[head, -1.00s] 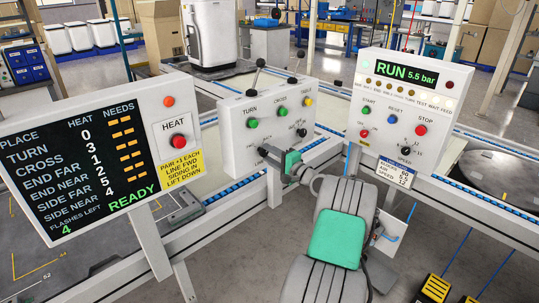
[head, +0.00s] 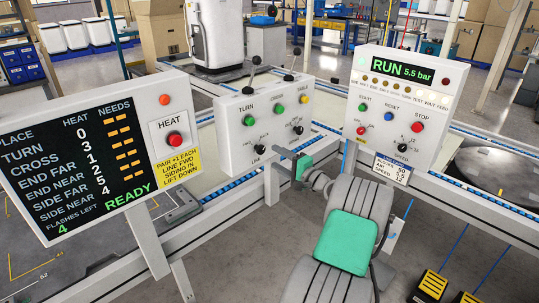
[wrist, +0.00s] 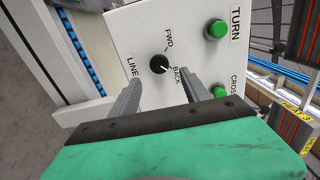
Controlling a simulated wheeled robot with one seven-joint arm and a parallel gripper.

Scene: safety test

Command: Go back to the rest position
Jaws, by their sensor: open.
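My gripper (head: 284,153) is in front of the lower edge of the middle control panel (head: 232,138). Its jaws are open and empty. In the wrist view my gripper (wrist: 160,85) shows two grey fingers apart, pointing at the panel. The black LINE knob (wrist: 159,64), with FWD and BACK labels, appears between and beyond the fingers. I see no contact with it. My arm runs from the bottom of the head view up to the gripper, with a green cover on one link.
The left board (head: 96,150) has a red HEAT button (head: 174,140) and reads READY. The right panel (head: 405,103) shows RUN 5.5 bar and a red STOP button (head: 417,126). A railed conveyor frame (head: 225,234) crosses below. Yellow pedals (head: 432,286) stand at lower right.

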